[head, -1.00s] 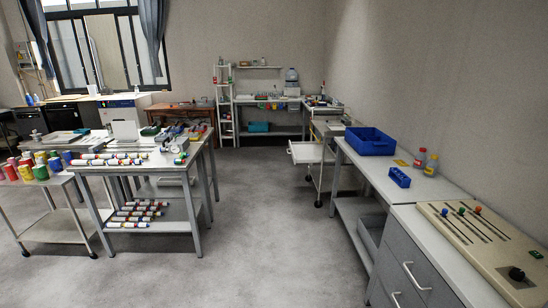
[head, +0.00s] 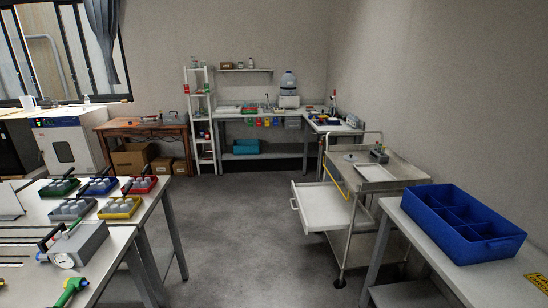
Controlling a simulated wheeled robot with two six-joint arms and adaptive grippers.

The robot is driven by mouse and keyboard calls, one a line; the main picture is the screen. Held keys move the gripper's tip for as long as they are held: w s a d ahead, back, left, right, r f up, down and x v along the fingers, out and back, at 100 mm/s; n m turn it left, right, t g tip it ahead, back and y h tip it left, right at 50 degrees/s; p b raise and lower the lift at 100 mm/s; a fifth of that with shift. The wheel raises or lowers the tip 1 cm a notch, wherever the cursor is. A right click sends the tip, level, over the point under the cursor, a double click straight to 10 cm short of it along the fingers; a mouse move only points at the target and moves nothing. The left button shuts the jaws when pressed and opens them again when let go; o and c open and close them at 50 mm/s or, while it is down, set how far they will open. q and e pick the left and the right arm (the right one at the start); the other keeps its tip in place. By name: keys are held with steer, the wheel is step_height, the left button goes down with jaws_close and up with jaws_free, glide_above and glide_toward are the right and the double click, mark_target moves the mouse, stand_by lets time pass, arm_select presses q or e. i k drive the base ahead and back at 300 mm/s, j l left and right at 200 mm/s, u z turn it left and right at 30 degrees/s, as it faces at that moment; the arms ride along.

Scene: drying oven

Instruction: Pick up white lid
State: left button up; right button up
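I cannot make out a white lid for certain in the head view. A white drying oven (head: 68,142) with a dark window stands at the left under the window, its door shut. Small trays with coloured rims, such as a yellow one (head: 120,207) and a red one (head: 140,185), stand on the left table. They hold several pale grey round-topped pieces, too small to identify. Neither of my grippers is in view.
A steel cart (head: 377,172) with its white drawer (head: 330,206) pulled out stands right of centre. A blue divided bin (head: 462,222) is on the right bench. A wooden table (head: 145,127) and white shelf rack (head: 201,115) stand behind. The middle floor (head: 225,225) is clear.

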mark_target(351, 158)
steer(key=i+z, duration=0.1)
steer(key=i, duration=0.55)
steer(key=i+j, duration=0.15)
steer(key=i, duration=0.55)
steer(key=i+z, duration=0.15)
steer(key=i, duration=0.5)
steer(key=i+j+z, duration=0.1)
steer(key=i+j, duration=0.15)
steer(key=i, duration=0.4)
steer(key=i+j+z, duration=0.25)
steer(key=i+z, duration=0.15)
steer(key=i+j+z, duration=1.15)
steer(key=j, duration=0.35)
